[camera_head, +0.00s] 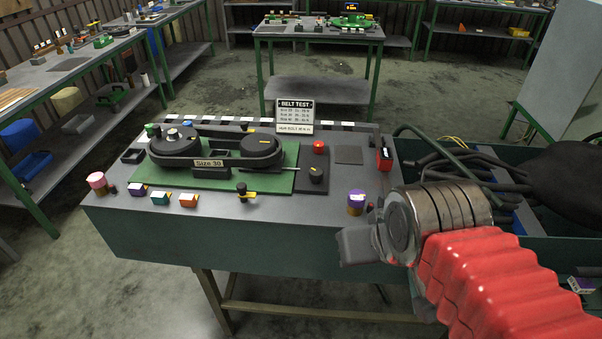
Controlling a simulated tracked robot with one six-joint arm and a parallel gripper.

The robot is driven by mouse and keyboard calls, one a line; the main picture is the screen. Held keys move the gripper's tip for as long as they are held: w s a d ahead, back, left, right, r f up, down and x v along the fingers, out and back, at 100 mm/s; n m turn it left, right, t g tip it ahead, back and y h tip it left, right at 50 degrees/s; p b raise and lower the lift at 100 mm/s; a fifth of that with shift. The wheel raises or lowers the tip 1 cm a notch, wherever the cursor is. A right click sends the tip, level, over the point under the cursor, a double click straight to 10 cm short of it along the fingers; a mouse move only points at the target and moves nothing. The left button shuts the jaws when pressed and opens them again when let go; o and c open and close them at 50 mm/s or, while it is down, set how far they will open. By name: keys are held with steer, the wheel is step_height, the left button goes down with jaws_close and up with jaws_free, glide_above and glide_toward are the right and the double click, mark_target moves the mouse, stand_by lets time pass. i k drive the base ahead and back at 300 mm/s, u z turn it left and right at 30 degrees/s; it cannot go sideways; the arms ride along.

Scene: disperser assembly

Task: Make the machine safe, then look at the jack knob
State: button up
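The belt machine (215,148) sits on a green plate on the bench. It has two round black housings and a "Size 30" label (209,163). A red push button (319,147) is on a dark panel at its right, with a black knob (316,174) below it. A small black knob with a yellow part (242,190) stands at the plate's front edge; I cannot tell whether this or the panel knob is the jack knob. My gripper (357,246) is at the bench's front right, apart from these controls. Its fingers are seen too edge-on to show their opening.
A "BELT TEST" sign (295,115) stands behind the machine. Several small coloured pieces, a pink-topped cylinder (97,181) and a purple-topped cylinder (356,201) line the bench front. Another table (318,36) stands behind.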

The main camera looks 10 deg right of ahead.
mark_target(316, 173)
steer(key=i, duration=0.5)
steer(key=u, duration=0.05)
steer(key=k, duration=1.35)
steer(key=u, duration=0.45)
steer(key=i, duration=1.05)
steer(key=u, duration=0.55)
steer(key=i, duration=0.9)
steer(key=u, duration=0.05)
